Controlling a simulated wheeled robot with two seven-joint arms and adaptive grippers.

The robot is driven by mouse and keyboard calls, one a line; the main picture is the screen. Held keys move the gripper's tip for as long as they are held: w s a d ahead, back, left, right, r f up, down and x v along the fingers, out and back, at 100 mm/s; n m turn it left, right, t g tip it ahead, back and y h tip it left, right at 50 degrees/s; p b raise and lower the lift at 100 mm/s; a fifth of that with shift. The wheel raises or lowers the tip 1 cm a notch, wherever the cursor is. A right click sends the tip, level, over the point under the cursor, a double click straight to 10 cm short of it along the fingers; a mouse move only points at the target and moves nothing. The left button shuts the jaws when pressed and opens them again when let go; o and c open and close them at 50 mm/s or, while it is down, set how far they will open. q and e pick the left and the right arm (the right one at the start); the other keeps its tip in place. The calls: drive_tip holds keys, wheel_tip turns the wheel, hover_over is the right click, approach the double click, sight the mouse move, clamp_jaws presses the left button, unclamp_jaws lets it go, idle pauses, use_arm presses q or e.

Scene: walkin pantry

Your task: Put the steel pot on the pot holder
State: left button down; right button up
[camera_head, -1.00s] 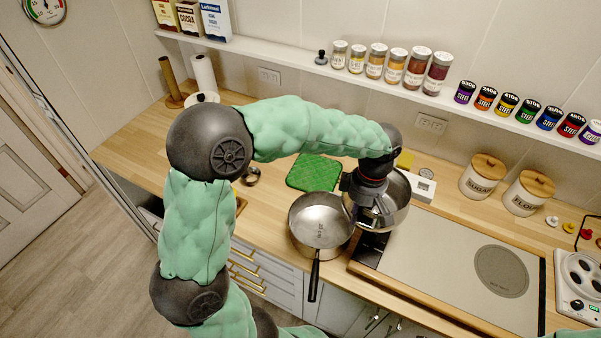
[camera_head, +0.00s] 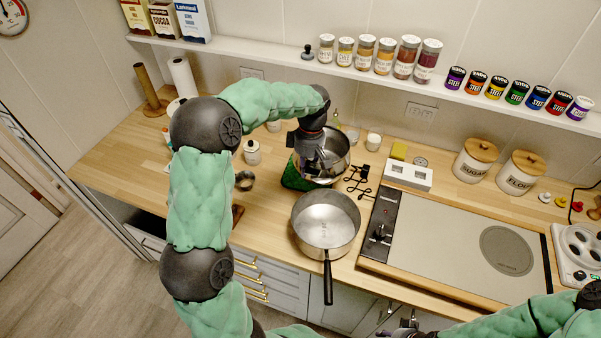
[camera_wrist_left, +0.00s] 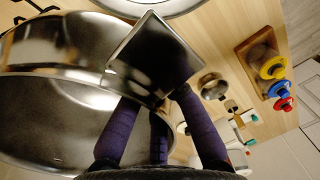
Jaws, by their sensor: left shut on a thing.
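The steel pot (camera_head: 338,145) is over the back part of the green pot holder (camera_head: 293,178), whose left and front edge shows beside it. I cannot tell whether the pot touches the holder. My left gripper (camera_head: 313,160) is shut on the pot's near-left side. In the left wrist view, the purple fingers (camera_wrist_left: 160,120) close on a dark, flat handle piece, and the shiny pot wall (camera_wrist_left: 60,110) fills the left. My right gripper (camera_head: 405,328) is partly visible at the bottom edge; its jaws are unclear.
A steel saucepan (camera_head: 326,222) stands just in front of the pot, its black handle over the counter edge. A black wire trivet (camera_head: 358,181) lies right of the pot. The cooktop (camera_head: 450,245) is farther right. A white canister (camera_head: 252,152) and small round tin (camera_head: 244,180) stand left.

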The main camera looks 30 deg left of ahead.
use_arm(q)
drive_tip(key=w+a+f, duration=0.1)
drive_tip(key=f, duration=0.1)
drive_tip(key=w+a+f, duration=0.3)
drive_tip(key=a+f, duration=0.1)
drive_tip(key=shift+w+b, duration=0.2)
drive_tip(key=shift+b, duration=0.1)
drive_tip(key=shift+w+a+f, duration=0.1)
drive_tip(key=shift+f, duration=0.85)
drive_tip(key=shift+w+a+f, duration=0.1)
drive_tip(key=shift+f, duration=0.8)
drive_tip(key=shift+f+b, duration=0.1)
drive_tip(key=shift+b, duration=0.25)
drive_tip(key=c, duration=1.7)
unclamp_jaws()
drive_tip(key=shift+s+f, duration=0.1)
drive_tip(key=shift+f, duration=0.05)
drive_tip(key=shift+c, duration=0.2)
drive_tip(key=o, duration=0.4)
drive_tip(key=r, duration=0.4)
drive_tip(key=w+r+p, duration=0.1)
drive_tip(key=r, duration=0.7)
drive_tip(key=shift+w+r+p, duration=0.15)
drive_tip(key=shift+w+p, duration=0.05)
drive_tip(key=shift+p, duration=0.2)
